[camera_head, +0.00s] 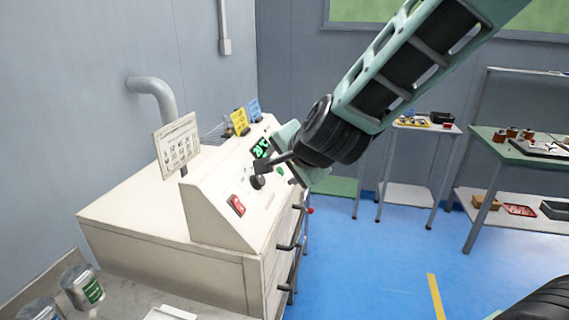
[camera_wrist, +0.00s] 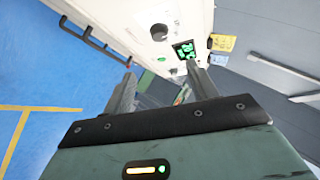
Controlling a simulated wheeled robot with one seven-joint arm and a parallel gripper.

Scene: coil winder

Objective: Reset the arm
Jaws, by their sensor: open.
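My arm reaches down from the upper right in the head view. My gripper (camera_wrist: 164,72) is open, with its two dark fingers apart and nothing seen between them. In the head view my gripper (camera_head: 275,163) is in front of the sloped panel of the cream coil winder (camera_head: 213,212), near the lit green display (camera_head: 262,147) and a black knob (camera_head: 257,182). In the wrist view the knob (camera_wrist: 159,32) and display (camera_wrist: 185,49) lie beyond the fingertips. I cannot tell whether a finger touches the panel.
A red switch (camera_head: 236,205) is on the panel, with dark handles (camera_head: 289,246) on the cabinet front. A printed card (camera_head: 177,145) stands behind the panel. Jars (camera_head: 82,286) stand at lower left. A green-topped bench (camera_head: 505,150) is at right. Blue floor (camera_head: 375,265) between is clear.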

